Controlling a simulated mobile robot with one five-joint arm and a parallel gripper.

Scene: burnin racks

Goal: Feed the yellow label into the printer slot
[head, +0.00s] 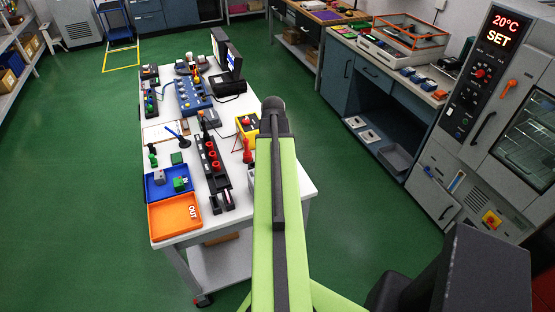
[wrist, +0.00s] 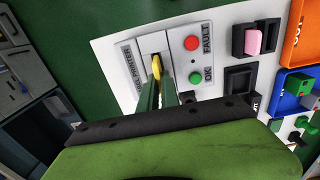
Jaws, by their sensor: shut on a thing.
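The yellow label (wrist: 156,66) shows in the wrist view as a small yellow piece at the tips of my gripper (wrist: 160,80). My green fingers are shut on it. The label lies over the pale slot area of the printer (wrist: 127,65), beside its name plate. I cannot tell whether its far end is inside the slot. In the head view my own arm hides the gripper and the label.
Beside the slot are a red FAULT light (wrist: 191,43) and a green OK light (wrist: 195,77). An orange OUT tray (head: 174,216) and a blue tray (head: 160,180) sit on the crowded white table (head: 300,185). Green floor is clear left of it.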

